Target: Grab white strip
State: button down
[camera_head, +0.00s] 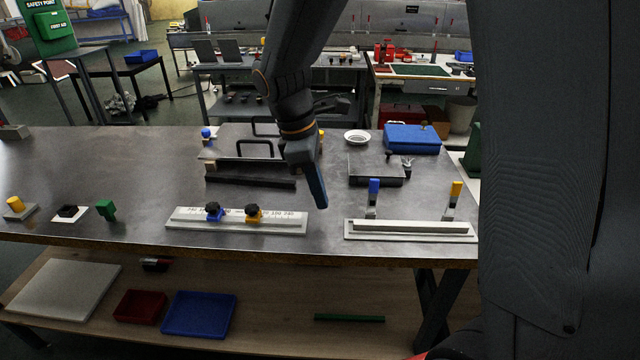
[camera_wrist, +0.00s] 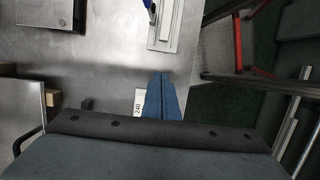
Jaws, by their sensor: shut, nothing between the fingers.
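A long white strip (camera_head: 410,226) lies flat on a pale grey base (camera_head: 440,237) near the table's front right edge. Part of this base and strip also shows at the top of the wrist view (camera_wrist: 166,26). My gripper (camera_head: 321,203) points down above the table, between the pale base and a numbered white board (camera_head: 185,217) on its left. In the wrist view its blue fingers (camera_wrist: 163,85) are together with nothing between them. They are apart from the strip and partly hide the numbered board (camera_wrist: 138,103).
A blue-topped clamp (camera_head: 373,190) and a yellow-topped clamp (camera_head: 455,193) stand at the strip's back edge. Blue (camera_head: 214,210) and yellow (camera_head: 254,213) pieces with black knobs sit on the numbered board. A dark metal block (camera_head: 375,170) and blue box (camera_head: 411,138) stand behind.

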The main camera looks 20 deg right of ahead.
jog(key=x, duration=0.5)
jog(key=shift+s+d+f, duration=0.1)
jog(key=shift+s+f, duration=0.05)
jog(key=shift+s+d+p, duration=0.25)
jog(key=shift+d+p, duration=0.2)
jog(key=shift+d, duration=0.5)
jog(key=shift+s+d+p, duration=0.3)
jog(key=shift+d+p, duration=0.1)
jog(key=shift+d, duration=0.55)
